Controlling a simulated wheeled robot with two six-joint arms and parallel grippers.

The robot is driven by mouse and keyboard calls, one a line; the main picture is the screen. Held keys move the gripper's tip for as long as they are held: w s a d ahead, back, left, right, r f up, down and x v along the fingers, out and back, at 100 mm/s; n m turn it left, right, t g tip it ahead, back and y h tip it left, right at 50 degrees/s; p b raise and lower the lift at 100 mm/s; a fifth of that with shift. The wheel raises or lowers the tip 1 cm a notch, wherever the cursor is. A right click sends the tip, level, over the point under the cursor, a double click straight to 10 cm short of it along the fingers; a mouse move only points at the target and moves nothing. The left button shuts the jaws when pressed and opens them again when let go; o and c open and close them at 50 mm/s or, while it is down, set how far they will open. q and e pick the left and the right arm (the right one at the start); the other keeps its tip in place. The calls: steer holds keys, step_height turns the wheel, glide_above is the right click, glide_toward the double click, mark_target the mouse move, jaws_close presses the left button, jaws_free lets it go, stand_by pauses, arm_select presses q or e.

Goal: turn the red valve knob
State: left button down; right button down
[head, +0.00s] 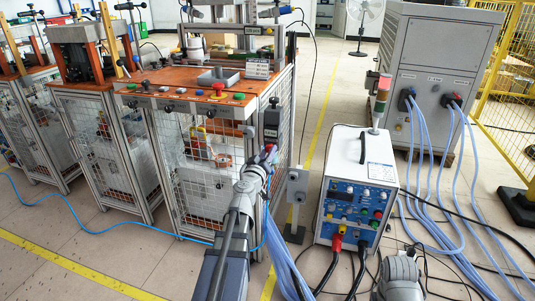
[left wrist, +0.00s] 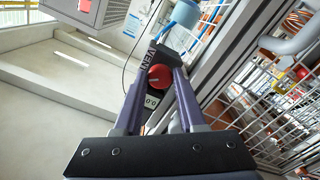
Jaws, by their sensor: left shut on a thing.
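The red valve knob (left wrist: 160,77) is round and sits on a dark panel with white lettering in the left wrist view. My left gripper (left wrist: 159,82) is shut on it, with one purple-grey finger on each side. In the head view my left gripper (head: 267,158) reaches up to the front corner post of the workbench, just below a dark box (head: 272,118). Only a small bit of red shows there, as the gripper mostly hides the knob.
A workbench (head: 180,95) with an orange top and mesh sides stands behind and left of the gripper. A white power unit (head: 347,180) with cables stands to the right. Blue hoses run from a grey cabinet (head: 435,70). Cables lie on the floor.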

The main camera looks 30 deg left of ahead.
arm_select(q)
steer(key=n, duration=1.1)
steer(key=shift+r, duration=0.1)
steer(key=shift+n, duration=0.3)
stand_by(0.3)
steer(key=c, duration=0.5)
jaws_free()
steer(key=v, duration=0.7)
steer(key=shift+s, duration=0.4)
arm_select(e)
steer(key=shift+s+a, duration=0.4)
steer(key=shift+s, duration=0.4)
arm_select(q)
steer(key=shift+d, duration=0.1)
